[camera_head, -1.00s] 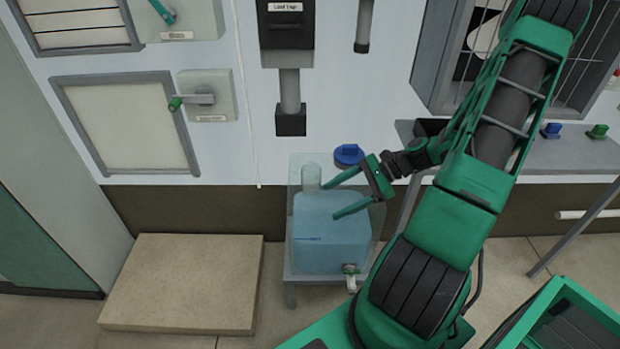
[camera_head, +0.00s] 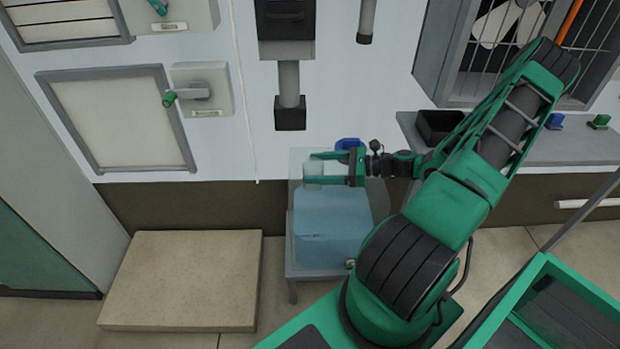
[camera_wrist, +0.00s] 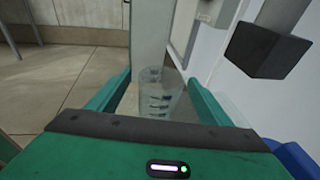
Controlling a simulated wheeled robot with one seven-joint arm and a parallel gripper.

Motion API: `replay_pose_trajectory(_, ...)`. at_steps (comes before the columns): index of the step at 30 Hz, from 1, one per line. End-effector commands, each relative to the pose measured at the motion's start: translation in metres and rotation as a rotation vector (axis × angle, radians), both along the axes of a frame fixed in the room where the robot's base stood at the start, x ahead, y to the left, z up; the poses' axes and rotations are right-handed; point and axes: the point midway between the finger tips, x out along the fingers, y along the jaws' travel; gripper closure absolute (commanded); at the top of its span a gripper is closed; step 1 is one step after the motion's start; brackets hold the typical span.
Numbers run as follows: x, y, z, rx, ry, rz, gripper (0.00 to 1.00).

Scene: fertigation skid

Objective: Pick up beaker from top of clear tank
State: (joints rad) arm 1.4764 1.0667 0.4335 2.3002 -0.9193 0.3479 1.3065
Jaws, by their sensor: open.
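A clear beaker (camera_head: 313,172) stands upright on top of the clear tank (camera_head: 333,225), which holds bluish liquid. In the wrist view the beaker (camera_wrist: 158,92) shows dark markings on its side and lies between the two green fingers. My gripper (camera_head: 312,169) is open, with one finger on each side of the beaker at its height. It also shows in the wrist view (camera_wrist: 155,90). I cannot tell whether either finger touches the glass. The beaker's base is partly hidden by the near finger.
A blue cap (camera_head: 348,144) sits behind my gripper on the tank. A black-ended pipe (camera_head: 290,112) hangs from the wall above and left of the tank; its dark end (camera_wrist: 268,48) is at upper right in the wrist view. A low beige platform (camera_head: 185,280) lies on the floor at left.

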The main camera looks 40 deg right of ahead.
Motion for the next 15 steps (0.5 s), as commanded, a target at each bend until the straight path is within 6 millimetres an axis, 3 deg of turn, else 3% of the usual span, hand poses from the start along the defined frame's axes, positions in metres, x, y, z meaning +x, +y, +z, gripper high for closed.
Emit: replay_pose_trajectory(15,0.036,0.035,-0.009,-0.001,0.001,0.000,0.27)
